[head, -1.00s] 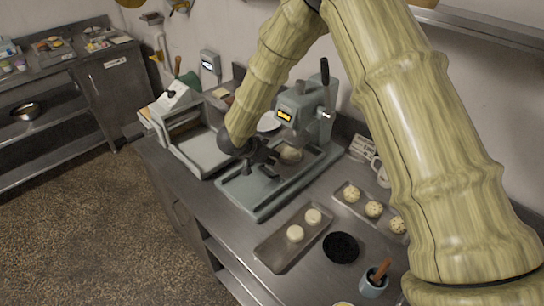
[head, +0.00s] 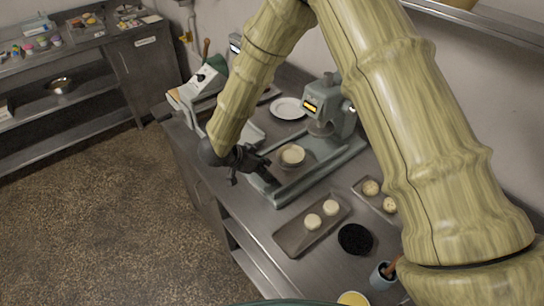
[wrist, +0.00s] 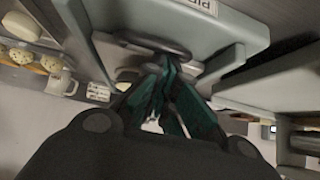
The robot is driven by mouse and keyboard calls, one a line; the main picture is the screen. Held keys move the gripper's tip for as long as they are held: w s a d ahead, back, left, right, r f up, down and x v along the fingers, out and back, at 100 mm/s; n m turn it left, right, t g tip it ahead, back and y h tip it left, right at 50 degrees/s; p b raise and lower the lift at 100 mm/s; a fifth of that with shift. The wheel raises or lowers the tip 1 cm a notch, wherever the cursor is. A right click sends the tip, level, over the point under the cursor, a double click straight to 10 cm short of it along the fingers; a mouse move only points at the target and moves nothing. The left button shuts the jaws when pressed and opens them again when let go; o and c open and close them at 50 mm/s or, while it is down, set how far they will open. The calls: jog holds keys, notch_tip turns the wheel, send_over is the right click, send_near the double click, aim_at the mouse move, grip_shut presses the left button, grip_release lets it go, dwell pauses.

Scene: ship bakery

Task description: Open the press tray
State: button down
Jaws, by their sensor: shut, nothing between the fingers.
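The grey-green press (head: 330,105) stands on the steel counter, its head over the back of a long railed base. The press tray (head: 281,166), with a pale round dough piece (head: 292,154) on it, sits on the base in front of the head, clear of it. My gripper (head: 262,174) is at the front end of the base, close to the tray. In the wrist view, its dark green fingers (wrist: 168,88) are shut and empty beside a grey loop-shaped handle (wrist: 150,44). Whether they touch it I cannot tell.
A metal tray (head: 292,238) with two pale dough rounds lies in front of the press. A black round dish (head: 355,239) and a blue cup (head: 382,275) stand nearby. A white plate (head: 288,108) lies behind. Open floor is at left.

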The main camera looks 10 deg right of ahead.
jog(key=shift+s+a, duration=0.3)
jog(key=shift+a, duration=0.3)
jog(key=d, duration=0.1)
jog(key=w+d+p, duration=0.1)
jog(key=w+d+r+p, duration=0.1)
jog(key=shift+d, duration=0.2)
jog(key=shift+a+b, duration=0.2)
jog(key=shift+b, duration=0.3)
jog(key=b+v, duration=0.2)
jog(key=v, duration=0.7)
jog(key=shift+s+b, duration=0.2)
jog(key=shift+b, duration=0.2)
